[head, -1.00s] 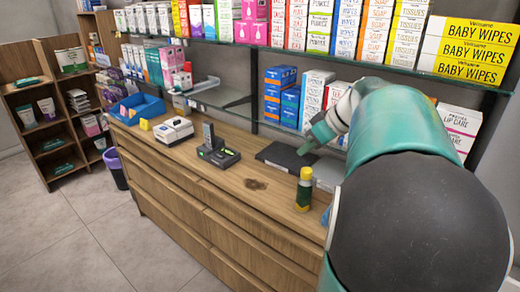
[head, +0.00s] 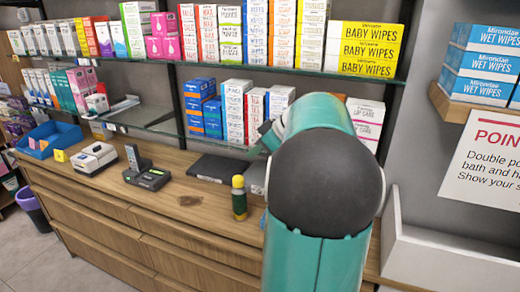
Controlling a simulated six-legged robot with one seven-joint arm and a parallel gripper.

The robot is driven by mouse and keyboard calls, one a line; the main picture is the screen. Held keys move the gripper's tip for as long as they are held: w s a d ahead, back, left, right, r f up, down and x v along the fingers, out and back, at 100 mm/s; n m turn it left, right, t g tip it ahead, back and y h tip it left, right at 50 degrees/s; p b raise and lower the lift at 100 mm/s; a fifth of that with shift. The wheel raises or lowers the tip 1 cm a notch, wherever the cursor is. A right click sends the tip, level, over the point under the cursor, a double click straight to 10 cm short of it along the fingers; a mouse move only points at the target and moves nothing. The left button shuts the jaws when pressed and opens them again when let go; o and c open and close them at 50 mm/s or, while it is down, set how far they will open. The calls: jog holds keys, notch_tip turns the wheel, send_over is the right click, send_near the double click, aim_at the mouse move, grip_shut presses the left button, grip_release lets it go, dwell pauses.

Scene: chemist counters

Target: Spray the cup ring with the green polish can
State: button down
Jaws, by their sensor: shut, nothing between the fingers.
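The green polish can (head: 239,204) with a yellow cap stands upright on the wooden counter, near its front edge. The cup ring (head: 190,200) is a dark brown stain on the counter, to the left of the can. My gripper (head: 266,136) shows only partly past my teal arm, above the back of the counter and beyond the can. It is shut and empty, and apart from the can. My arm hides the counter to the right of the can.
A dark flat laptop-like slab (head: 217,168) lies behind the can. A phone on its base (head: 148,174), a white card machine (head: 94,158) and a blue tray (head: 48,140) stand to the left. Glass shelves (head: 200,67) with boxes overhang the counter's back. A white-walled bin (head: 440,250) is at right.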

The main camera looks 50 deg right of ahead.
aim_at(235, 177)
jog(key=w+f, duration=0.1)
jog(key=f, duration=0.1)
jog(key=w+f, duration=0.1)
jog(key=f, duration=0.2)
jog(key=w+a+f, duration=0.1)
jog(key=f, duration=0.1)
jog(key=shift+w+f, duration=0.15)
jog(key=shift+w, duration=0.2)
jog(key=shift+a+f, duration=0.1)
jog(key=shift+f, duration=0.25)
